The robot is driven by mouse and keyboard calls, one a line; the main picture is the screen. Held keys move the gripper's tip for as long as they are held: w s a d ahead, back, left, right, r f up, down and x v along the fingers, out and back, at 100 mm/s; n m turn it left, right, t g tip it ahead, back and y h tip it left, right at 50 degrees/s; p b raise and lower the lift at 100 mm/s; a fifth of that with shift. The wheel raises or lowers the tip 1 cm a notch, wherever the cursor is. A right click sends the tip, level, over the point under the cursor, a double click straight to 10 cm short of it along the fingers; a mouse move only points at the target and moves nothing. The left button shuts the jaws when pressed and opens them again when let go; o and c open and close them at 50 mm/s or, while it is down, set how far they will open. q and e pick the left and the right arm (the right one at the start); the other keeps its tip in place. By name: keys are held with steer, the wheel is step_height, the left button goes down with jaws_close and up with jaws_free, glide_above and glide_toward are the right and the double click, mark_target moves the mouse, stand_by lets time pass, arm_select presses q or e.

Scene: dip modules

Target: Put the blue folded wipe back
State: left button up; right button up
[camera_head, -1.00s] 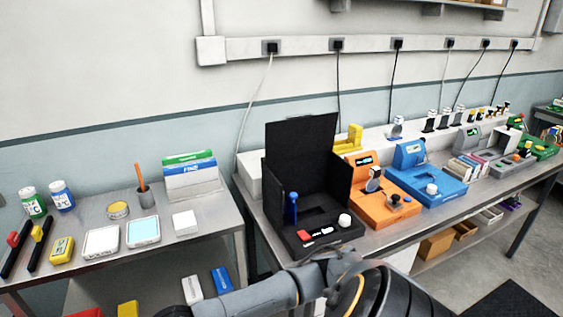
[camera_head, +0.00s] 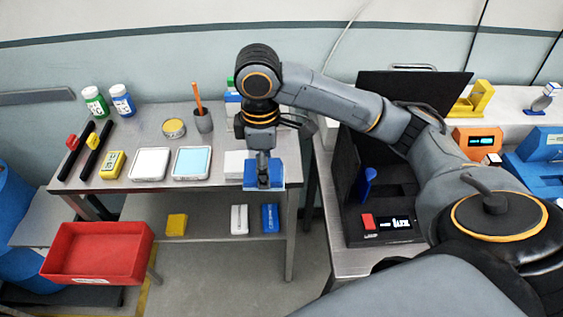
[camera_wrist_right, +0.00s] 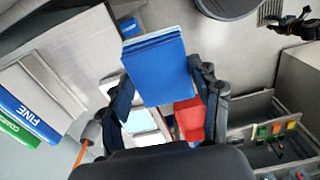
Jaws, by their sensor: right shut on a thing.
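The blue folded wipe (camera_head: 278,186) is held by my right gripper (camera_head: 263,182) over the front right part of the left steel table, beside a white block (camera_head: 235,163). I cannot tell whether it touches the table. In the right wrist view, the wipe (camera_wrist_right: 155,65) shows as a blue, layered square beyond the fingers of my right gripper (camera_wrist_right: 168,100). The gripper is shut on it. A light-blue pad in a tray (camera_head: 192,162) and a white pad in a tray (camera_head: 150,163) lie to the left. My left gripper is out of view.
A pencil cup (camera_head: 203,122), yellow tin (camera_head: 173,128) and two bottles (camera_head: 122,100) stand behind the trays. The FINE boxes (camera_wrist_right: 35,115) are mostly hidden in the head view. A red bin (camera_head: 98,252) stands at front left. A black open case (camera_head: 385,195) is on the right bench.

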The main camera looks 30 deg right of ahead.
steer(key=shift+w+d+r, duration=0.2)
steer(key=shift+w+d, duration=0.05)
steer(key=w+d+f+p, duration=0.1)
steer(key=w+d+f, duration=0.1)
steer(key=d+f, duration=0.1)
steer(key=w+d+f+p, duration=0.1)
steer(key=w+d+f, duration=0.1)
steer(key=w+d, duration=0.1)
steer(key=w+d+f+p, duration=0.1)
steer(key=w+d+f, duration=0.2)
steer(key=shift+w+d+f, duration=0.2)
steer(key=shift+d+f, duration=0.1)
steer(key=shift+d, duration=0.05)
steer(key=shift+w+d+f+p, duration=0.25)
steer(key=shift+d+f+p, duration=0.05)
steer(key=shift+f, duration=0.2)
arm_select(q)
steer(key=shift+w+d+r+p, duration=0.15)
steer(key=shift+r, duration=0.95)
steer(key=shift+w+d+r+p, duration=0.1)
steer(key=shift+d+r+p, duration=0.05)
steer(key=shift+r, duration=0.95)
arm_select(e)
steer(key=shift+d+f, duration=0.1)
steer(key=shift+f, duration=1.6)
steer(key=o, duration=1.1)
steer(key=shift+f, duration=0.1)
